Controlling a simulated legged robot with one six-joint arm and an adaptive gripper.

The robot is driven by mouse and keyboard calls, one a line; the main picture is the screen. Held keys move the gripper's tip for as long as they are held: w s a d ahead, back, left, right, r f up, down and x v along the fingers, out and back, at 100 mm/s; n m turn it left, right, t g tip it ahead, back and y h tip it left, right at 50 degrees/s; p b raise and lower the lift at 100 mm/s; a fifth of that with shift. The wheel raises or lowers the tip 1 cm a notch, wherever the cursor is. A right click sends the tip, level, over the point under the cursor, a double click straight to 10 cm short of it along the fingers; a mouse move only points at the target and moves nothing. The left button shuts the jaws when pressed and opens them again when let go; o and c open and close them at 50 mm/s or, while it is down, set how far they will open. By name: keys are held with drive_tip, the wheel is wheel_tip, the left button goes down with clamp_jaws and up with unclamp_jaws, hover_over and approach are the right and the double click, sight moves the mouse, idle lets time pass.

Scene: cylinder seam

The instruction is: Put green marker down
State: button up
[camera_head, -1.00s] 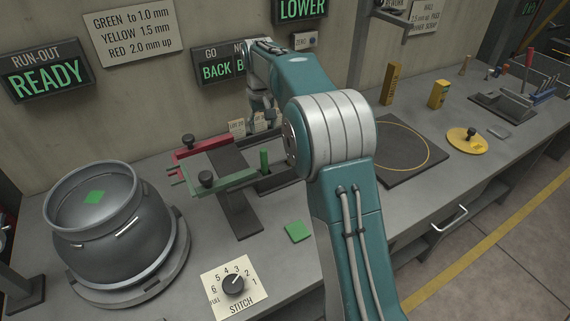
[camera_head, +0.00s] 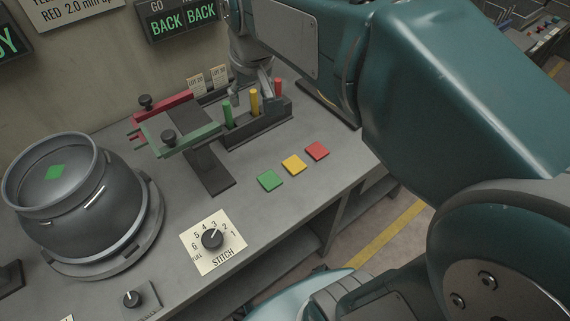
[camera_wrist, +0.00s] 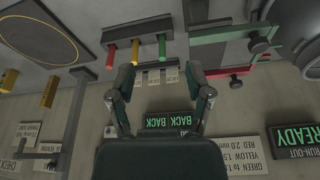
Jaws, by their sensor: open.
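The green marker (camera_head: 227,113), an upright green stick, stands in the left slot of a dark rack (camera_head: 262,127). A yellow stick (camera_head: 254,103) and a red stick (camera_head: 278,88) stand to its right in the rack. In the wrist view, the green marker (camera_wrist: 161,47) shows beyond my fingertips, roughly between them. My gripper (camera_wrist: 160,74) has its fingers spread apart with nothing between them. In the head view my gripper (camera_head: 240,92) is partly seen behind the rack; its tips are hard to make out.
Green (camera_head: 270,181), yellow (camera_head: 294,165) and red (camera_head: 317,151) squares lie on the bench in front of the rack. A clamp frame with a green bar (camera_head: 184,140) stands left of the rack. A large grey vessel (camera_head: 75,205) and a stitch dial (camera_head: 212,239) are nearer.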

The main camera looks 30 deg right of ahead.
drive_tip(key=s+f+t, duration=0.1)
drive_tip(key=s+f, duration=0.1)
drive_tip(key=s, duration=0.5)
drive_tip(key=s+f+t, duration=0.1)
drive_tip(key=s+f, duration=0.2)
drive_tip(key=s, duration=0.4)
drive_tip(key=shift+s+f, duration=0.15)
drive_tip(key=shift+s, duration=0.2)
idle(0.4)
